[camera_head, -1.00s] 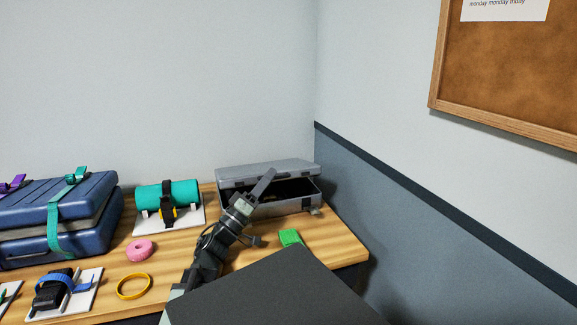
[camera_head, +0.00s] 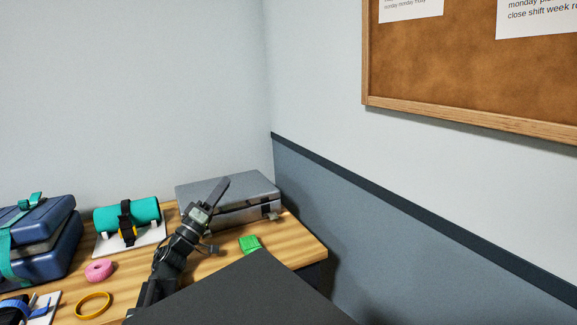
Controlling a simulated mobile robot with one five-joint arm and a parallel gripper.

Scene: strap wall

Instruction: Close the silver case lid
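The silver case (camera_head: 245,206) stands at the back right of the wooden table, near the wall corner. My gripper (camera_head: 218,190) is at the left part of the case, in front of the lid in the picture, pointing up and right. It hides the case's left front. Whether it touches the lid is unclear. Its fingers look like one dark bar, so their opening cannot be judged.
A green block (camera_head: 250,244) lies in front of the case. The table's right edge is close to the case.

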